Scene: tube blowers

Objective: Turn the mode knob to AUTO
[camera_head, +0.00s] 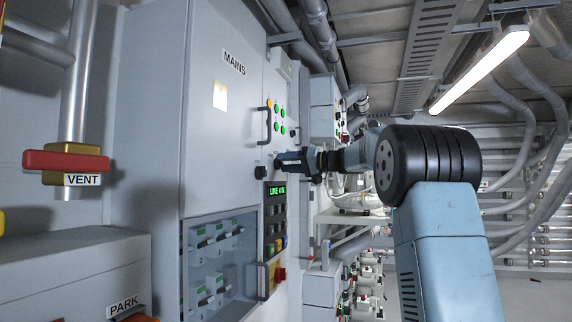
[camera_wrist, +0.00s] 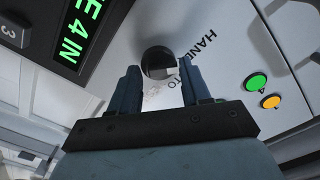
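The mode knob (camera_wrist: 158,62) is a round black knob on the light grey panel in the wrist view. The word HAND reads beside it on the right; lettering ending in TO is partly covered by a finger. My gripper (camera_wrist: 159,72) is open, with one finger on each side of the knob in the picture; I cannot tell whether they touch it. In the head view my gripper (camera_head: 279,162) points left at the MAINS cabinet front, close to it. A dark knob (camera_head: 261,172) shows just left of it; I cannot tell whether it is the same knob.
The lit green display (camera_wrist: 84,30) is left of the knob; green (camera_wrist: 256,82) and yellow (camera_wrist: 271,101) buttons are right. In the head view, a cabinet handle (camera_head: 267,122) sticks out above my gripper. A recessed switch bay (camera_head: 215,265) and red VENT handle (camera_head: 62,161) lie left.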

